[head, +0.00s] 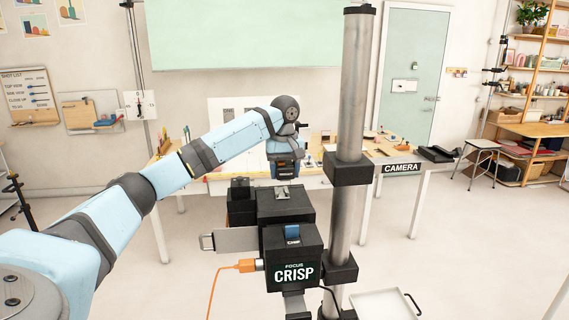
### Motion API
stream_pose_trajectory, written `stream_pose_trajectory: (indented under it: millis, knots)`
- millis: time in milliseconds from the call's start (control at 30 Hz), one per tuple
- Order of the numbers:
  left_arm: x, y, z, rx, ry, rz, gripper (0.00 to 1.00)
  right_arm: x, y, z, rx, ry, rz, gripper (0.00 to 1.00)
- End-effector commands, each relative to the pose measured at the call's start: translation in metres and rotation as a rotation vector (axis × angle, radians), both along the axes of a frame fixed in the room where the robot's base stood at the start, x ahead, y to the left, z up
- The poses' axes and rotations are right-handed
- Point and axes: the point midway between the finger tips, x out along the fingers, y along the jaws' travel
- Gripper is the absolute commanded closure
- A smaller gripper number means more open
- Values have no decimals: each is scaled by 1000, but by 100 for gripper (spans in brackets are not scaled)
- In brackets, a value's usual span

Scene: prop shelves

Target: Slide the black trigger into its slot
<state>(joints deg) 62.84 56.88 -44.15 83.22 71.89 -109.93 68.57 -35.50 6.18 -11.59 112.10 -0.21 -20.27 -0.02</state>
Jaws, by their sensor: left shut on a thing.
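My left gripper (285,172) hangs pointing down at the end of the pale blue arm, behind and above the black camera body in this view. It is shut on a dark thing, taken as the black trigger, which is mostly hidden and hard to tell from the gripper. On top of the black camera body (288,207) is a small silver plate (282,192) that looks like the slot. The gripper appears just above this plate; I cannot tell whether anything touches it. My right gripper is not in view.
A thick metal column (352,100) with black clamps stands right of the camera body. A black "FOCUS CRISP" box (293,258) with an orange cable (222,272) sits in front. A pale tray (385,305) is lower right.

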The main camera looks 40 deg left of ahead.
Motion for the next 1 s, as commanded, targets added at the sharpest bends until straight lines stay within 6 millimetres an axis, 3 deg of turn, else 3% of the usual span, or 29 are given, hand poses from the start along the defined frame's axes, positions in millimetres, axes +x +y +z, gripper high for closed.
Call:
stream_pose_trajectory:
  millis: [867,1000]
  knots:
    - [4,5,-70,0,0,1,72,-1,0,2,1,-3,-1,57]
    - [4,5,-71,-1,-1,0,72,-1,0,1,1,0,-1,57]
